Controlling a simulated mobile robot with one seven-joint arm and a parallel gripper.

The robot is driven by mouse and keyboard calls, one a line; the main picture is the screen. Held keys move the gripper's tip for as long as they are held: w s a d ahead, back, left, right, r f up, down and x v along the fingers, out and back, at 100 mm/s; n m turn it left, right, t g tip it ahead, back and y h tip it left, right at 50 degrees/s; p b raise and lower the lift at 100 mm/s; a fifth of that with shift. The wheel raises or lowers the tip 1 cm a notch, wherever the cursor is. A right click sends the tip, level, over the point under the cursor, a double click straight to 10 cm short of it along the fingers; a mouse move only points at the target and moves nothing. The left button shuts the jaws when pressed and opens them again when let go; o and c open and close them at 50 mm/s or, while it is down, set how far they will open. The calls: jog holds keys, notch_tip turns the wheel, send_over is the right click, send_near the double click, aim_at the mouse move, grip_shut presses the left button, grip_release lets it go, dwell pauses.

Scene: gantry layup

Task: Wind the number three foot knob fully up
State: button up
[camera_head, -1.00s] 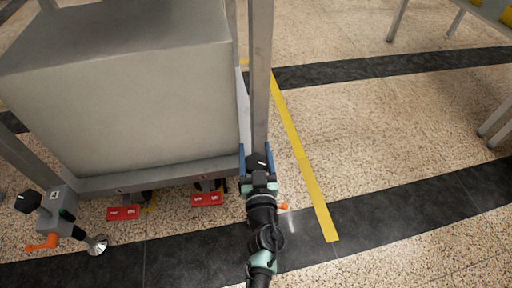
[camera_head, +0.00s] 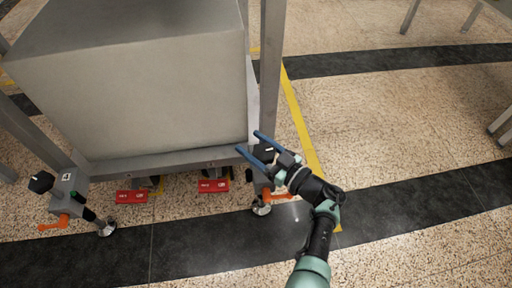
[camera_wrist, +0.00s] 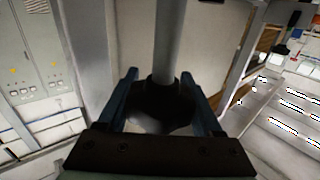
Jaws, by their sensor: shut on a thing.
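A black foot knob (camera_head: 266,153) sits on top of the levelling foot at the cart's front right corner. My gripper (camera_head: 250,142) reaches it from the lower right, with its blue fingers on either side of the knob, shut on it. In the wrist view the dark knob (camera_wrist: 160,105) fills the space between the fingers (camera_wrist: 158,77), with a grey post behind it. The foot's round metal pad (camera_head: 261,208) shows below, close to the floor; I cannot tell whether it touches. My gripper hides this foot's number label.
Red tags (camera_head: 132,196) sit low under the cart frame (camera_head: 170,164). Open floor lies to the right, past a yellow line (camera_head: 300,120).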

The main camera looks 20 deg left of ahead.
jog(key=shift+s+f+n+g+b, duration=0.1)
jog(key=shift+n+g+b, duration=0.3)
jog(key=shift+g+b, duration=0.2)
jog(key=shift+s+g, duration=0.1)
jog(key=shift+g, duration=0.2)
jog(key=o, duration=1.4)
jog(key=shift+a, duration=0.1)
jog(key=shift+c, duration=0.2)
jog(key=s+d+p, duration=0.1)
jog(key=s+d, duration=0.1)
jog(key=d, duration=1)
jog(key=shift+s+d, duration=0.25)
jog(key=shift+d, duration=0.15)
